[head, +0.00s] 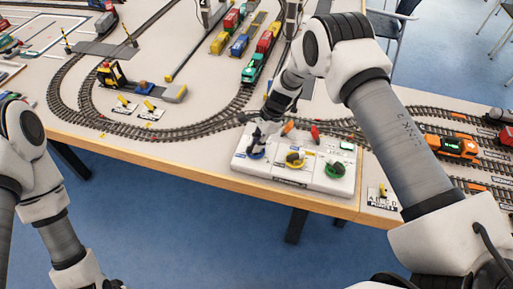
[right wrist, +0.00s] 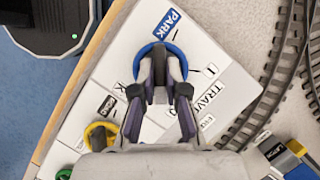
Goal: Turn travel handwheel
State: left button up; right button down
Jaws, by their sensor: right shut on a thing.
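The white control box (head: 272,175) sits at the table's front edge with blue, yellow and green handwheels. The blue handwheel (head: 254,154) is at its left end. In the right wrist view the blue handwheel (right wrist: 146,50) lies beside the labels PARK and TRAVEL. My right gripper (head: 258,139) comes down onto the blue handwheel from above and is shut on it. In the right wrist view the fingers (right wrist: 160,76) hide the wheel's middle and lower part. My left arm shows at the left, but its gripper is out of view.
The yellow handwheel (head: 295,159) and green handwheel (head: 335,169) stand to the right on the same box. Curved track (head: 180,131) runs close behind it. An orange locomotive (head: 458,147) stands at the right, and container wagons (head: 262,52) stand at the back.

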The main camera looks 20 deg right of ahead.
jog(key=shift+w+n+g+b, duration=0.1)
jog(key=shift+n+g+b, duration=0.4)
jog(key=shift+n+b, duration=0.6)
jog(key=shift+n, duration=0.4)
jog(key=shift+r, duration=0.1)
jog(key=c, duration=1.2)
grip_release()
jog(key=v, duration=1.2)
jog(key=shift+w+a, duration=0.1)
